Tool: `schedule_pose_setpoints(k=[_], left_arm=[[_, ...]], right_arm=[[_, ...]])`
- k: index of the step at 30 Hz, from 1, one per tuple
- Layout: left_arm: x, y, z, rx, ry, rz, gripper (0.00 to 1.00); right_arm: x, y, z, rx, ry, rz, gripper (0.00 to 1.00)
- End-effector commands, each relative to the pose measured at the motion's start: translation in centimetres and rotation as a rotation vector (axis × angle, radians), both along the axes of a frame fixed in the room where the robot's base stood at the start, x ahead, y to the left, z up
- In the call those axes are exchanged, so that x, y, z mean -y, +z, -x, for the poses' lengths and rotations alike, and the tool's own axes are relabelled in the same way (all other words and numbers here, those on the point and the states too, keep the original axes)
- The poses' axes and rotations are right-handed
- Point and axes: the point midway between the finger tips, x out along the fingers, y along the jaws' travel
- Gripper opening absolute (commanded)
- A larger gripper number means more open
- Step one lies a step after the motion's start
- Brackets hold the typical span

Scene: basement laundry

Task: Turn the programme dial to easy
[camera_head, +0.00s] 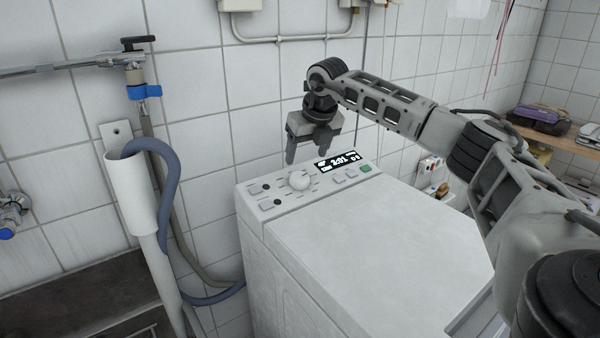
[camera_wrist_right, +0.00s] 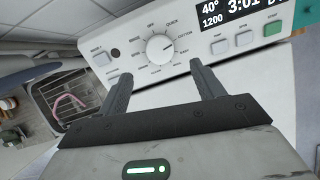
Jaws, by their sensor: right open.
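The programme dial (camera_head: 299,180) is a round white knob on the control panel of the white washing machine (camera_head: 350,245). In the right wrist view the dial (camera_wrist_right: 160,48) is ringed by printed programme names, with its pointer mark turned toward the right side, near the word that looks like cotton. My right gripper (camera_head: 312,157) is above the panel near the dial. In the wrist view its two fingers (camera_wrist_right: 160,82) are apart with nothing between them, and the dial lies beyond the gap. They do not appear to touch it. My left gripper is not in view.
A lit display (camera_head: 338,162) and a green button (camera_head: 366,168) are right of the dial. Small buttons (camera_head: 266,204) are on its left. A grey drain hose (camera_head: 172,200) and white standpipe (camera_head: 130,190) stand left of the machine. The tiled wall is close behind.

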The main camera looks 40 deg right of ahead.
Motion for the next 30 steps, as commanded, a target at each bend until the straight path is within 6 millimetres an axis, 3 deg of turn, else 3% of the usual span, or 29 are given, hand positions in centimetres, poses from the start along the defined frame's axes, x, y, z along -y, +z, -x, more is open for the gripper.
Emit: schedule_pose_setpoints(k=[6,12,25,30], left_arm=[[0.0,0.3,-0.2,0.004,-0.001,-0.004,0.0],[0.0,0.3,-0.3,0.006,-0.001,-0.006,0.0],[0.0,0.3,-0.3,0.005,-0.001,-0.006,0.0],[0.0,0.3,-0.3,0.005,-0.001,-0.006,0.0]], right_arm=[[0.4,-4.3,-1.7,-0.003,-0.001,-0.001,0.67],[0.7,-6.7,-2.7,-0.001,0.0,-0.001,0.67],[0.8,-7.6,-3.0,0.0,0.0,0.0,0.67],[0.8,-7.6,-3.0,0.0,-0.001,0.0,0.23]])
